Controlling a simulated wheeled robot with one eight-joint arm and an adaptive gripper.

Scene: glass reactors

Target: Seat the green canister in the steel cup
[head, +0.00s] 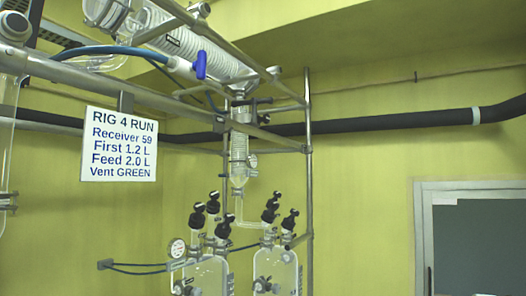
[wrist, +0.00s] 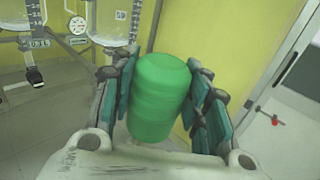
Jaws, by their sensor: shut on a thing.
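In the wrist view, the green canister (wrist: 158,100) sits between the two teal-padded fingers of my gripper (wrist: 160,92). The gripper is shut on it, with a pad against each side. The canister's rounded end points away from the wrist, and its near end is partly hidden by the gripper body. No steel cup can be made out in either view. My gripper and the canister do not show in the head view.
The head view shows a sign (head: 119,145) reading "RIG 4 RUN" and "Vent GREEN", hung on a metal frame (head: 309,170). Glass receivers with black caps (head: 277,265) stand below. A grey-framed door (head: 470,240) is at right. Glassware (wrist: 108,22) shows upper left in the wrist view.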

